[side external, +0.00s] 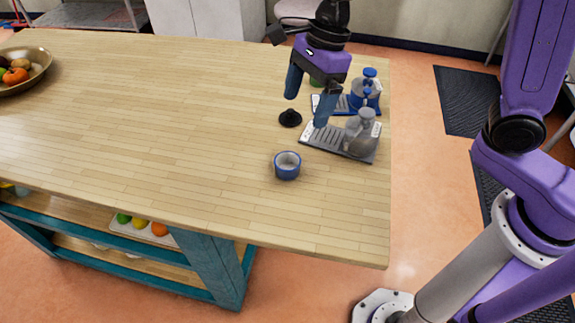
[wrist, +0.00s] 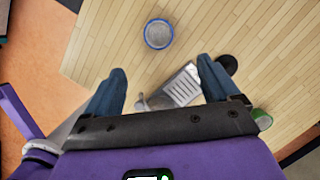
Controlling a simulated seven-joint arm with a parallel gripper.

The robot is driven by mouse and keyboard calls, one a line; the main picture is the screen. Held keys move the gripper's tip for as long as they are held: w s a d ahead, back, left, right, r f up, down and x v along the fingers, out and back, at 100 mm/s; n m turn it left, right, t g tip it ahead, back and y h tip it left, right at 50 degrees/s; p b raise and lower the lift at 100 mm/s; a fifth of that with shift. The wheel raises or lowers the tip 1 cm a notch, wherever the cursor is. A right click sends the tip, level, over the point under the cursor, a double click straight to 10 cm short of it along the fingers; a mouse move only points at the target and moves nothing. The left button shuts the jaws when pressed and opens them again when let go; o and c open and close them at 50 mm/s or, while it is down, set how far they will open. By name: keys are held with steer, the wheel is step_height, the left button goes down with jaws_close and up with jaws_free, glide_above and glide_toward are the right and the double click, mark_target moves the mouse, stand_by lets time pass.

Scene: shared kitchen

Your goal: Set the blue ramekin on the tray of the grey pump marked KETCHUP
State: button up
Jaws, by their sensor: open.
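The blue ramekin (side external: 287,166) stands upright on the wooden table, in front and left of the grey pump (side external: 361,132). In the wrist view the ramekin (wrist: 158,33) lies beyond my fingertips, near the top. The grey pump stands on the right end of its grey tray (side external: 322,138), whose slatted part is bare; the tray also shows in the wrist view (wrist: 182,87). I cannot read its label. My gripper (side external: 308,98) is open and empty above the table, near the grey tray; its blue fingers are spread wide in the wrist view (wrist: 162,82).
A blue pump (side external: 364,92) on a similar tray stands behind the grey one. A small black round object (side external: 290,118) sits left of the trays. A green item (wrist: 262,119) is partly visible. A fruit bowl (side external: 24,72) is far left. The table's middle is clear.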

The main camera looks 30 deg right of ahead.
glide_toward(287, 161)
steer(key=shift+s+a+f, duration=0.65)
steer(key=shift+s+a, duration=0.25)
steer(key=shift+x, duration=3.05)
steer(key=shift+a+r, duration=0.1)
steer(key=shift+a, duration=0.1)
steer(key=c, duration=1.2)
